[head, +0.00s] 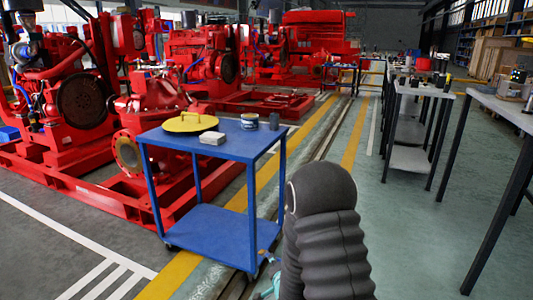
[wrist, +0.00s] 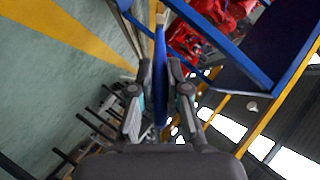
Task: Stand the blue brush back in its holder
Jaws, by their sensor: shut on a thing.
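In the wrist view my gripper (wrist: 160,92) is shut on the blue brush (wrist: 160,60), which shows as a narrow blue strip between the two fingers. In the head view my dark arm hides most of the gripper and the brush; only a small light-blue piece shows low beside the arm, near the cart's lower right. A small dark grey cup (head: 274,121) stands upright at the right end of the blue cart's top and may be the holder. I cannot see inside it. The gripper is apart from the cup.
The blue cart (head: 215,152) also carries a yellow round plate (head: 190,122), a pale block (head: 212,138) and a tin (head: 249,121). Red pumpsets (head: 75,95) stand behind and left. Grey tables (head: 425,88) line the right. The green floor between is clear.

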